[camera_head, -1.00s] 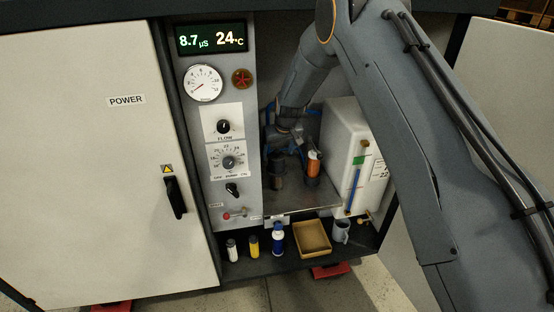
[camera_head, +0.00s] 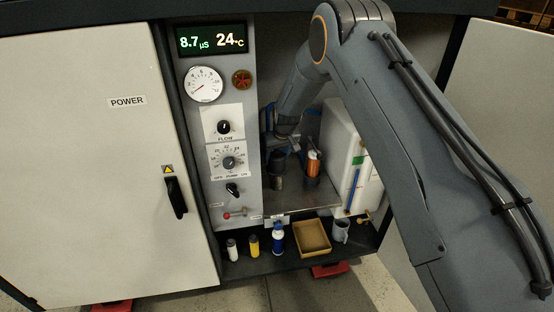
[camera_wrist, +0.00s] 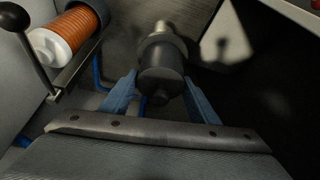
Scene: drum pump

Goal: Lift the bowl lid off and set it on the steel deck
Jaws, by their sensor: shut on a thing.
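My gripper (camera_wrist: 160,78) has its two blue fingers on either side of a dark round piece, which I take to be the bowl lid (camera_wrist: 160,88), and is shut on it. Beyond it in the wrist view is a wider dark collar and a pale metal end. In the head view the dark lid (camera_head: 277,157) is under my wrist, above a dark cylindrical bowl (camera_head: 277,182) on the steel deck (camera_head: 310,199). I cannot tell how large the gap between lid and bowl is. My wrist partly hides them.
An orange cartridge (camera_head: 313,165) stands close right of the bowl, and also shows in the wrist view (camera_wrist: 68,38). A white tank (camera_head: 345,150) bounds the deck on the right, the control panel (camera_head: 228,130) on the left. The front of the deck is bare.

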